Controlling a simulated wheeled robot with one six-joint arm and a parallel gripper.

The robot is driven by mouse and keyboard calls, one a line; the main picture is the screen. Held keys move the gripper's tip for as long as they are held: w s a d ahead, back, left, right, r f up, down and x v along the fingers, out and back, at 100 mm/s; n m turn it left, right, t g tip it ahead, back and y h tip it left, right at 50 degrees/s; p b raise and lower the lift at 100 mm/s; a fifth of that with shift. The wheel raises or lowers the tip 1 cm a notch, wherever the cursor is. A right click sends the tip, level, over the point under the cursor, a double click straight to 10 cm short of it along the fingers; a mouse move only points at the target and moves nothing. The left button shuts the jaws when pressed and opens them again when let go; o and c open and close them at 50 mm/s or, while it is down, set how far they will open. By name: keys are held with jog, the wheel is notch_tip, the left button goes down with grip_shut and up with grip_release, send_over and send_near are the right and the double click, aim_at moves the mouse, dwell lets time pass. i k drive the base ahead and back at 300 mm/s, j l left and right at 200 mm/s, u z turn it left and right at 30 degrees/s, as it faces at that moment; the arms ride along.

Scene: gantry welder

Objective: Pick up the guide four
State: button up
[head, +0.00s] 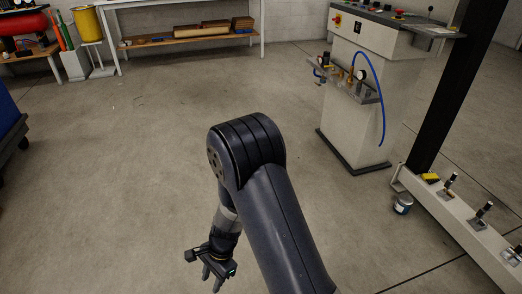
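My gripper (213,279) hangs low at the bottom of the head view, left of centre, and points down over the bare floor. Its fingers look apart, with nothing visible between them. No thing can be told by its look as guide four. Several small upright fittings with dark tops, such as one fitting (450,186) and another fitting (482,214), stand on a pale beam (463,225) at the right. They are well away from my gripper, and I cannot tell whether any is a guide.
A pale control cabinet (365,110) with gauges and a blue hose (377,75) stands right of centre. A dark post (447,90) rises from the beam. A shelf (188,40) stands at the back. The central floor is clear.

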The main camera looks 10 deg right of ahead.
aim_at(445, 194)
jog(key=i+l+z, duration=0.1)
jog(key=i+z, duration=0.55)
jog(key=z, duration=0.15)
jog(key=i+j+z, duration=0.1)
jog(key=i+z, duration=0.3)
jog(key=i+j+z, duration=0.2)
jog(key=z, duration=0.15)
jog(key=i+l+z, duration=0.2)
jog(key=z, duration=0.2)
jog(key=i+l+z, duration=0.1)
jog(key=i+z, duration=0.75)
jog(key=i+j+z, duration=0.15)
jog(key=i+z, duration=0.4)
jog(key=i+j, duration=0.05)
jog(key=i, duration=0.05)
